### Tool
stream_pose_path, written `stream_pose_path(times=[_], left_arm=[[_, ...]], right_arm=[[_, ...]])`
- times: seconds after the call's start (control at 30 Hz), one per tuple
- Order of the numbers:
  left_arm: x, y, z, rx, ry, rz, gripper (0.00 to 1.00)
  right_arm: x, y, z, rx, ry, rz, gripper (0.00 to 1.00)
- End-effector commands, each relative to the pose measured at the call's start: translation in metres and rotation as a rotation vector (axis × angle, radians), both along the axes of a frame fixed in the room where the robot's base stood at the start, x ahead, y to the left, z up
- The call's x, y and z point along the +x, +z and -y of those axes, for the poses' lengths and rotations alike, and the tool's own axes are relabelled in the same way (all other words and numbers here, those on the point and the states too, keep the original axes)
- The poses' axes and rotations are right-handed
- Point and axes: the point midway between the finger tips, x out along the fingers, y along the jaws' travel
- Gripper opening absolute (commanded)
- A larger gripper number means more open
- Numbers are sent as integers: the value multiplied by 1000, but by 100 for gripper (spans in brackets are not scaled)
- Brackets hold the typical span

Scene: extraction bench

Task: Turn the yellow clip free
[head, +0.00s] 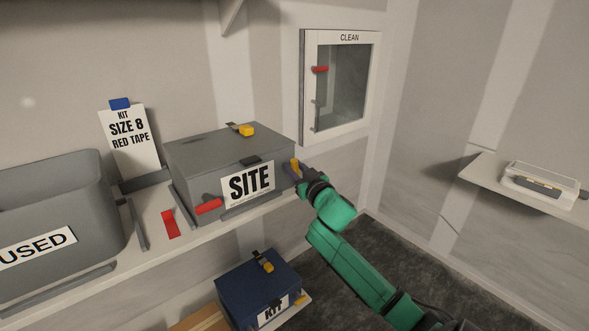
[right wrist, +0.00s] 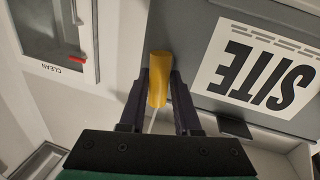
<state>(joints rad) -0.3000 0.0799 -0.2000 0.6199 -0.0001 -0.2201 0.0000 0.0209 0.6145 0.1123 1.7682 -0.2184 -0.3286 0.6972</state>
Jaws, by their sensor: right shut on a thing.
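A yellow clip (right wrist: 158,80) sits between the two dark fingers of my right gripper (right wrist: 160,90), at the edge of the grey SITE box (right wrist: 190,62) in the right wrist view. In the head view the clip (head: 294,166) shows as a small yellow piece at the right end of the SITE box (head: 205,160), partly hidden by my right gripper (head: 293,172). The gripper is shut on it. Another yellow clip (head: 246,130) on a dark strap lies on top of the SITE box. My left gripper is not in view.
A red handle (head: 208,206) sticks out from the SITE box front. The USED bin (head: 90,205) and a SIZE 8 RED TAPE card (head: 130,145) stand left. A blue KIT box (head: 240,300) is below. The CLEAN cabinet (head: 303,90) hangs behind; a shelf (head: 480,172) is right.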

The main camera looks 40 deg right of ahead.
Motion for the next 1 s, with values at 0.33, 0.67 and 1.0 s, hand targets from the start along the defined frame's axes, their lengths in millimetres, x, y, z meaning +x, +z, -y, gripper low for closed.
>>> stream_pose_path(times=[0.33, 0.67, 1.0], left_arm=[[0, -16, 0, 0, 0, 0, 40], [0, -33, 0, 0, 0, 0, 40], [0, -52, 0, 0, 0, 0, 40]], right_arm=[[0, -4, -2, -288, -4, -8, 0], [0, -6, -6, -605, -5, -17, 0], [0, -9, -9, -928, -4, -24, 0]])
